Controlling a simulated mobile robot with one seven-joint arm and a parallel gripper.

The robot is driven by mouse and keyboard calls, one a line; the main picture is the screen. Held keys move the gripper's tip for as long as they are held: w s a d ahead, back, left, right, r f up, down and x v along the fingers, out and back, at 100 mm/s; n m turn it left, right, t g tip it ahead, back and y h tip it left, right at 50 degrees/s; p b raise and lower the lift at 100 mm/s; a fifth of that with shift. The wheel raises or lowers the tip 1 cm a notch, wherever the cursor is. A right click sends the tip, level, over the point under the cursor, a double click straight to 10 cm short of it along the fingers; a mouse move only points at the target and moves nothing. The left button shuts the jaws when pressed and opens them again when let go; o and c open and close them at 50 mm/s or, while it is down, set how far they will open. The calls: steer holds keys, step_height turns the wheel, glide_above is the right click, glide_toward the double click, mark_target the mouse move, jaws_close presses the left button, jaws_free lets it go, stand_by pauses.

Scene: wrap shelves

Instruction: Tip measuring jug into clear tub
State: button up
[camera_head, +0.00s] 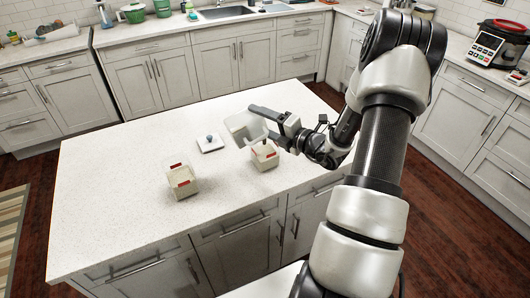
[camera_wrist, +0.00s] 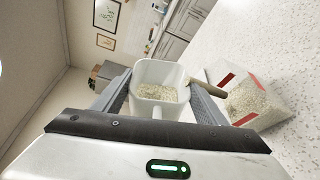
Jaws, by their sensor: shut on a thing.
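My gripper (camera_head: 268,122) is shut on the white measuring jug (camera_head: 240,127), above the right part of the island. In the wrist view the jug (camera_wrist: 158,82) stands between my fingers, mouth visible, with pale grains inside. A clear tub with red clips (camera_head: 264,158) stands on the island just in front of the jug. In the wrist view this tub (camera_wrist: 262,98) lies right of the jug and holds pale grains. A similar tub with red clips (camera_head: 182,184) stands further left; its contents are unclear.
A wooden handle (camera_wrist: 212,84) sticks out between the jug and the near tub. A square white lid with a dark knob (camera_head: 210,143) lies between the tubs. The island top (camera_head: 110,195) is clear at the left. A multicooker (camera_head: 497,43) stands on the right counter.

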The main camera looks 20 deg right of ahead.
steer(key=shift+d, duration=0.1)
stand_by(0.9)
steer(key=shift+d+m, duration=0.1)
steer(key=shift+m, duration=0.3)
steer(key=shift+d+m+t+y, duration=0.3)
steer(key=shift+m+t, duration=0.1)
steer(key=shift+m, duration=0.2)
stand_by(1.4)
steer(key=shift+a, duration=0.1)
